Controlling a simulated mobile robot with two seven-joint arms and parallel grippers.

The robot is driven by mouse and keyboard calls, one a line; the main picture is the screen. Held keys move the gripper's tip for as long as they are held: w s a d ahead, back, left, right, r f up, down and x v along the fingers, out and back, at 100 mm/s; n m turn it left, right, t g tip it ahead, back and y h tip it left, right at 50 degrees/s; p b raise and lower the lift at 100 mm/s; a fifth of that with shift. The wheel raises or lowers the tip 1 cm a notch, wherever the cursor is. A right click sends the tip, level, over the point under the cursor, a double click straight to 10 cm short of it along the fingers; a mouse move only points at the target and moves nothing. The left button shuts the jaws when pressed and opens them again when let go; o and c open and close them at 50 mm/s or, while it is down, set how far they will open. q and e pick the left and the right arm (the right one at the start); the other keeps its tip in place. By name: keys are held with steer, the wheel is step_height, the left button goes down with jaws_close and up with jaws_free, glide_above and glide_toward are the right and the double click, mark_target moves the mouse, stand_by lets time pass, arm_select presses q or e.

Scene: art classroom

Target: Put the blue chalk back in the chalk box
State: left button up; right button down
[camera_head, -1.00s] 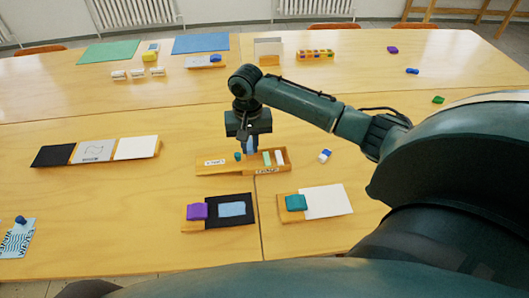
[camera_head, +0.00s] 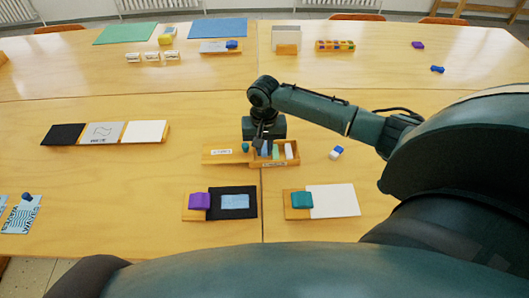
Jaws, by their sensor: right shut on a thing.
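The wooden chalk box (camera_head: 287,163) is in the middle of the table, with a labelled wooden lid or tray part (camera_head: 218,157) at its left. A green chalk (camera_head: 276,152) and a white chalk (camera_head: 289,150) stand in its right part. My right gripper (camera_head: 262,143) is over the box, shut on the blue chalk (camera_head: 266,150). The blue chalk is low, left of the green one. I cannot tell whether it touches the box floor. A small teal piece (camera_head: 245,147) is just left of the gripper. My left gripper is not in view.
A blue-and-white eraser (camera_head: 336,153) lies right of the box. In front are a purple block (camera_head: 199,201) by a black card and a teal block (camera_head: 302,200) by a white card. Table between is clear.

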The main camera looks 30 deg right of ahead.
mark_target(264, 151)
step_height(264, 151, down, 3)
steer(key=shift+r, duration=0.2)
steer(key=shift+f, duration=0.1)
steer(key=c, duration=1.7)
jaws_free()
step_height(264, 151, up, 12)
steer(key=shift+r+p, duration=0.15)
steer(key=shift+p, duration=0.25)
